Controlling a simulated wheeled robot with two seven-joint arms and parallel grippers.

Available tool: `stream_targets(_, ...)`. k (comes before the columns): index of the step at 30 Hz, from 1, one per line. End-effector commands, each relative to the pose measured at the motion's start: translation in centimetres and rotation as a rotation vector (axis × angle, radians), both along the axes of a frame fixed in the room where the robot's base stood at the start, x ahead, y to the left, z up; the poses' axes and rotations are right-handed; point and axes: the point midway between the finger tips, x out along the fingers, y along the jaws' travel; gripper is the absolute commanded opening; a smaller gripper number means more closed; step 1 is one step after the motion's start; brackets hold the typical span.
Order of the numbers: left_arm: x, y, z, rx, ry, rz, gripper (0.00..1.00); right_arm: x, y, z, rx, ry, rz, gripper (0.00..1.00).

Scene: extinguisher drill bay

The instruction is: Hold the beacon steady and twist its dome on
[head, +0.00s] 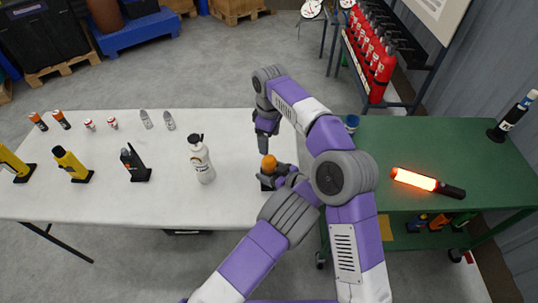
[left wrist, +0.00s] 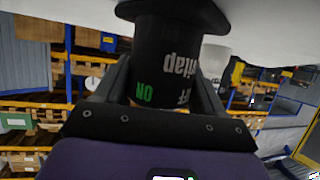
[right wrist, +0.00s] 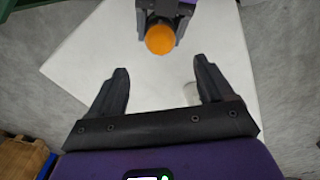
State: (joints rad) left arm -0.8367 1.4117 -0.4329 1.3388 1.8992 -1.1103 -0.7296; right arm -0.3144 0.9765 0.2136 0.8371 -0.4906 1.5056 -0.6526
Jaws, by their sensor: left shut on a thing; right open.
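The beacon stands upright near the right edge of the white table, with a black lettered body (left wrist: 165,60) and an orange dome (head: 268,163) on top. I cannot tell how tightly the dome sits. My left gripper (head: 270,181) is shut on the beacon's body from the side; in the left wrist view its fingers flank the body. My right gripper (head: 266,132) is open and empty, pointing down above the beacon and apart from it. In the right wrist view the dome (right wrist: 160,39) lies beyond the open fingers, with the left gripper around the body.
A white bottle (head: 200,160) stands left of the beacon on the white table (head: 120,200). Further left are a black device (head: 133,163), yellow lights (head: 70,165) and several small cylinders. A green bench (head: 440,150) at right holds a glowing baton (head: 415,179). Red extinguishers (head: 382,70) stand behind.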

Motion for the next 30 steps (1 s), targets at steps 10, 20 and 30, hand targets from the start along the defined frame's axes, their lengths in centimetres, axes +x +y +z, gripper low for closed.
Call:
stream_targets(10,0.0,0.0,0.0,-0.001,-0.001,0.0,0.22,0.3,0.0,-0.3,0.005,0.017,-0.336,0.81)
stream_targets(20,0.0,0.0,0.0,-0.001,-0.001,0.0,0.22,0.1,0.0,-5.3,0.001,0.021,-0.349,0.81)
stream_targets(30,0.0,0.0,0.0,-0.001,-0.001,0.0,0.22,0.1,0.1,-11.0,0.004,0.019,-0.348,0.81)
